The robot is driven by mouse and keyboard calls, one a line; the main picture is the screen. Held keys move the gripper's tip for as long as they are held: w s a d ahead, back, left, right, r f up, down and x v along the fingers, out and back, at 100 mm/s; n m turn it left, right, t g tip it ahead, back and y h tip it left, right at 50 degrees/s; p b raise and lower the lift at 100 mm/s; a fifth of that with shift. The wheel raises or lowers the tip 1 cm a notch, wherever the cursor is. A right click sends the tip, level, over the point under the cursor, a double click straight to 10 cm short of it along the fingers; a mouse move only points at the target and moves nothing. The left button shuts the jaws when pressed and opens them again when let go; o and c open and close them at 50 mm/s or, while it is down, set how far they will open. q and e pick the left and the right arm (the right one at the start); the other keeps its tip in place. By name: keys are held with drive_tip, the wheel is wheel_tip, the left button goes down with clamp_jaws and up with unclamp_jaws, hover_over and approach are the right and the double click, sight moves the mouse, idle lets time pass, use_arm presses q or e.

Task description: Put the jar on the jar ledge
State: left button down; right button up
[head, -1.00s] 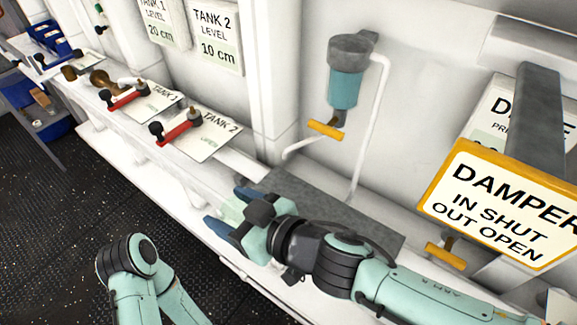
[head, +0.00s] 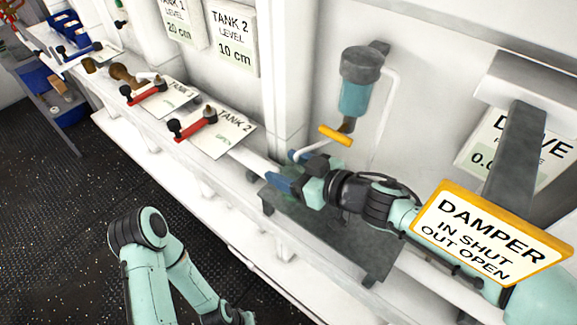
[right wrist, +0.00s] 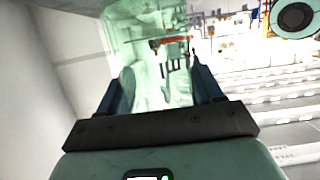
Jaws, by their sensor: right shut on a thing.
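The jar (right wrist: 150,48) is clear, pale green glass. In the right wrist view it stands between the two blue fingers of my right gripper (right wrist: 154,72), which is shut on it. In the head view my right gripper (head: 285,169) is over the far left part of the jar ledge, near the wall. The jar is hard to make out there, and I cannot tell whether it touches the ledge. The jar ledge (head: 345,240) is a grey flat shelf below the blue-grey filter bowl, and I see nothing standing on its bare part. My left gripper is out of view.
A filter unit (head: 357,95) with a yellow handle (head: 335,136) and white pipe hangs close above my right gripper. The damper sign (head: 490,232) overlaps my right arm. Red-handled valves (head: 192,125) lie along the white shelf to the left.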

drive_tip(key=shift+s+r, duration=0.1)
drive_tip(key=o, duration=1.2)
drive_tip(key=shift+w+f, duration=0.3)
drive_tip(key=shift+s, duration=0.15)
drive_tip(key=shift+r, duration=0.1)
drive_tip(key=shift+r, duration=0.15)
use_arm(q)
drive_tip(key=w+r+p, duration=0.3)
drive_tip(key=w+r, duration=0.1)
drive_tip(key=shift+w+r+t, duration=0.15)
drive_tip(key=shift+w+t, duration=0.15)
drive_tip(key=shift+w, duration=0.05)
use_arm(e)
drive_tip(key=v, duration=1.2)
